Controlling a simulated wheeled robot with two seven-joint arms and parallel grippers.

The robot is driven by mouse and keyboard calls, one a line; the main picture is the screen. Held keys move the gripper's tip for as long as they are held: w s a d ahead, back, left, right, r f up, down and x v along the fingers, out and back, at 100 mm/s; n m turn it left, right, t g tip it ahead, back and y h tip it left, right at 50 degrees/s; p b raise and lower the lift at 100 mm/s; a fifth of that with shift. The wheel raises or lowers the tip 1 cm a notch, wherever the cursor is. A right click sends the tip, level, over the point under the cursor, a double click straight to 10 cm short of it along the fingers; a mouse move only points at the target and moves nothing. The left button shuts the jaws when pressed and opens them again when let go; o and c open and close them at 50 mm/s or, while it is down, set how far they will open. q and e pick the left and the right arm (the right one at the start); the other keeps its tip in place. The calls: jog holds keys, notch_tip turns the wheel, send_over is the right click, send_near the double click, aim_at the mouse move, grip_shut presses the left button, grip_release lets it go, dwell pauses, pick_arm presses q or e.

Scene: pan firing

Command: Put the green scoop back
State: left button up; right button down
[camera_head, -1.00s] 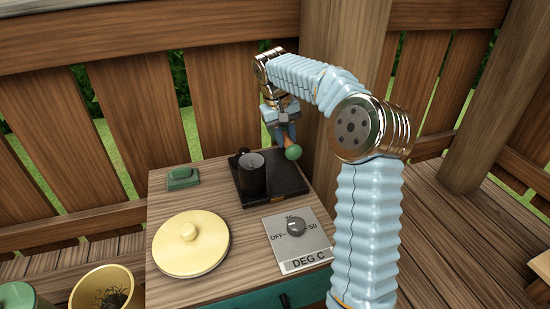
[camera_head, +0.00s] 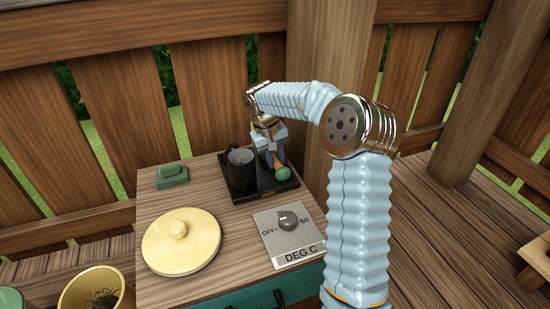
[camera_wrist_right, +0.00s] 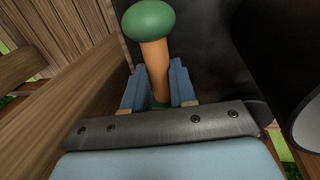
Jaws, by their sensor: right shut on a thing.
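The green scoop (camera_head: 282,173) has a green knob end and an orange-brown handle. My right gripper (camera_head: 270,152) is shut on its handle, just right of the black cup and over the black tray (camera_head: 287,187). In the right wrist view, the green knob (camera_wrist_right: 148,19) and orange handle stand between the blue fingers of the right gripper (camera_wrist_right: 160,88). The scoop's other end is mostly hidden by the gripper, so I cannot tell whether it touches the tray. My left gripper is out of view.
The black cup (camera_head: 242,167) stands on the tray's left side. A green block (camera_head: 172,175), a yellow lid (camera_head: 181,242) and a DEG C dial plate (camera_head: 290,236) are on the wooden cabinet top. A yellow pot (camera_head: 97,292) is at lower left. A wooden fence stands behind.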

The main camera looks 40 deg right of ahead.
jog(key=shift+f, duration=0.1)
jog(key=c, duration=0.9)
grip_release()
jog(key=shift+f+b, duration=0.25)
jog(key=shift+b, duration=0.2)
notch_tip(320, 180, up, 14)
jog(key=a+p, duration=0.2)
jog(key=shift+w+a+p, duration=0.35)
jog(key=shift+a+p, duration=0.05)
